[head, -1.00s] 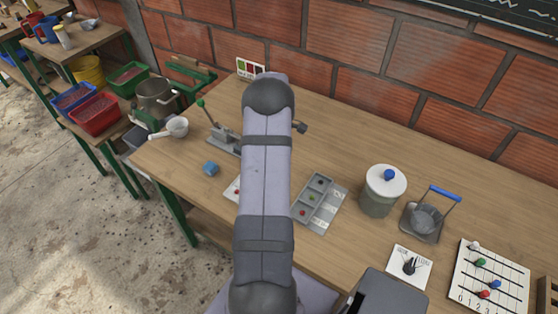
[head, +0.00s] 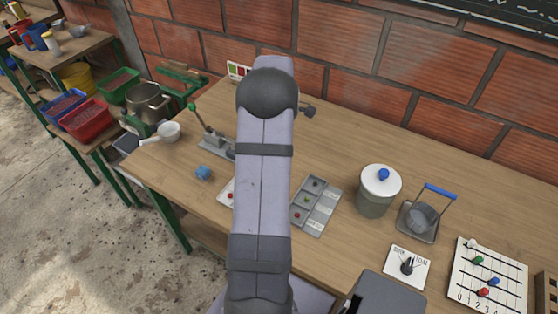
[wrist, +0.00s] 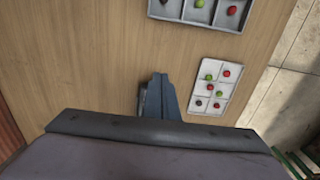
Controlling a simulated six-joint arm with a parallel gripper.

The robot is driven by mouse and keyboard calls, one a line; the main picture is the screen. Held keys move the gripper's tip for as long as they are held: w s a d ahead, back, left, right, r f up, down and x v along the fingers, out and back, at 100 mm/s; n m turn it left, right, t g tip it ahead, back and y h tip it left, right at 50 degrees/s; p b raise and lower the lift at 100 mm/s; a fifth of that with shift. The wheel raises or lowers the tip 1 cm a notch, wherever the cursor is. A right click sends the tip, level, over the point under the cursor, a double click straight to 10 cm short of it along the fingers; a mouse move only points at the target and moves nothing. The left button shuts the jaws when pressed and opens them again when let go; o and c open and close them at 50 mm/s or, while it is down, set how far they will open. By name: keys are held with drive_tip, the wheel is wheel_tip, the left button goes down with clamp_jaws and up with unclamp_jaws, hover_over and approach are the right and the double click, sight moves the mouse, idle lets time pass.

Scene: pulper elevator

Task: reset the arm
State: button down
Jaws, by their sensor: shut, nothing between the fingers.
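My gripper (wrist: 158,82) shows in the wrist view as narrow blue-grey fingers held together, with nothing between them. It points down over the wooden table (wrist: 85,60). It lies left of a white sectioned card (wrist: 213,86) with red and green berries. In the head view my arm rises through the middle of the picture and hides the gripper. The tray also shows at the top of the wrist view (wrist: 213,17).
A lidded jar (head: 376,196), blue-handled holder (head: 418,222), dial card (head: 407,265) and bead board (head: 487,276) stand right. The back right tabletop is clear.

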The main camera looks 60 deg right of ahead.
drive_tip(key=shift+r, duration=1)
